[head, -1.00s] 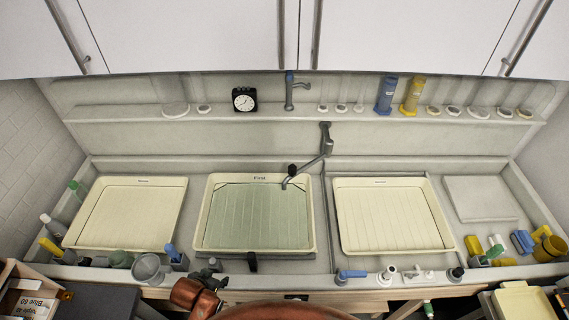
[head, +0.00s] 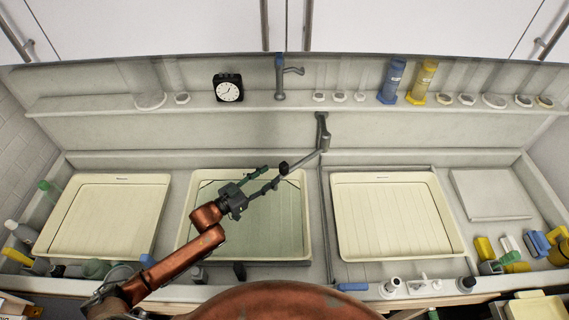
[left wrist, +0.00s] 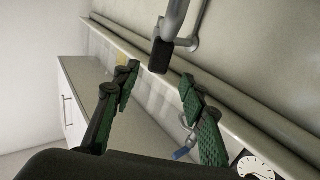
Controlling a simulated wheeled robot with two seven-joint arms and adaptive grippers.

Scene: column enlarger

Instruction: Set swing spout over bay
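The grey swing spout (head: 306,158) hangs from its wall mount on the back panel. It slants down to the left, and its black knob (head: 283,168) is above the back right corner of the middle tray (head: 187,218). My left gripper (head: 272,175) is over that tray, its green-padded fingers spread and pointing at the knob. In the left wrist view the spout (left wrist: 176,22) and black knob (left wrist: 160,56) are just ahead of the open, empty fingers (left wrist: 160,73). I cannot tell whether the knob is between the tips. My right gripper is out of view.
Cream trays stand left (head: 68,250) and right (head: 350,255) of the middle one. A shelf above holds a black clock (head: 228,88), a fixed tap (head: 280,82) and cylinders. Bottles and small items line the sink's front and side edges.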

